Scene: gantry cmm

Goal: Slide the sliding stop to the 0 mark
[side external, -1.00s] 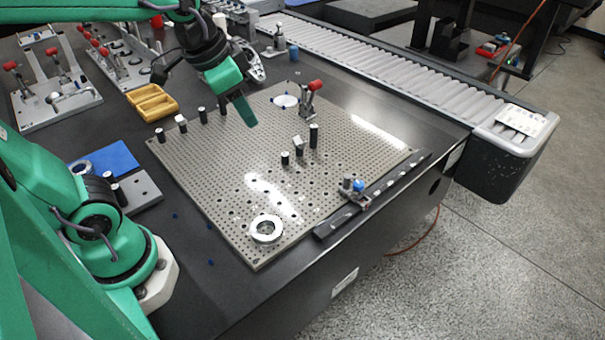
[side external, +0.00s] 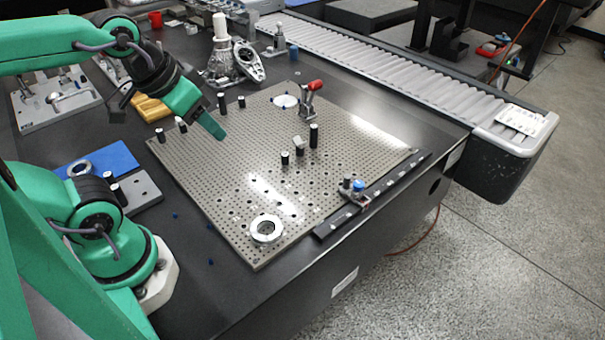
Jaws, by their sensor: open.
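The sliding stop (side external: 357,193) is a small metal block with a blue knob and a dark knob on top. It sits on a dark rail (side external: 392,184) along the right front edge of the perforated plate (side external: 225,190). My gripper (side external: 216,133) has green fingers. It is open and empty above the far left part of the plate, well away from the stop.
Black posts (side external: 313,136) and a red-handled toggle clamp (side external: 308,99) stand on the plate. A metal ring (side external: 266,229) lies near its front corner. A yellow tray (side external: 152,108) and metal fixtures are at the back left. A roller conveyor (side external: 400,75) runs along the back right.

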